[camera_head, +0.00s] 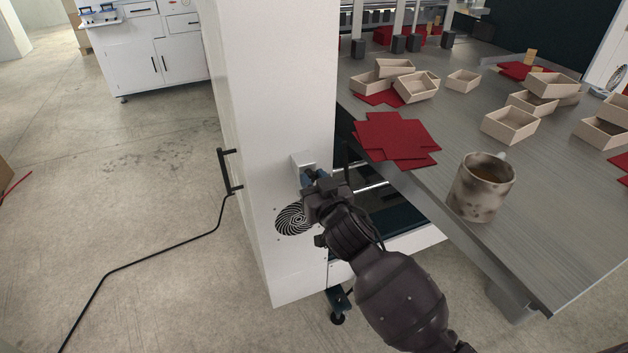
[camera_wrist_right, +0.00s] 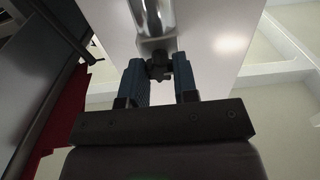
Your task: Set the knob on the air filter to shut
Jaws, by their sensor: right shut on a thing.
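The air filter is mounted on the white machine column. In the head view its pale block (camera_head: 301,164) shows just beyond my right gripper (camera_head: 313,180). In the right wrist view the filter shows as a shiny metal cylinder (camera_wrist_right: 153,16) above a small block. A small dark knob (camera_wrist_right: 158,65) sits below that block, between the two blue fingers of my right gripper (camera_wrist_right: 160,76). The gripper is shut on the knob. The knob is hidden behind the gripper in the head view, and its setting cannot be read. My left gripper is not in view.
The white machine column (camera_head: 275,80) has a round black vent (camera_head: 294,219) and a black handle (camera_head: 229,171). A grey table (camera_head: 540,230) at the right carries a stained mug (camera_head: 480,188), red card blanks (camera_head: 395,137) and several small boxes. A black cable (camera_head: 150,262) crosses the floor.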

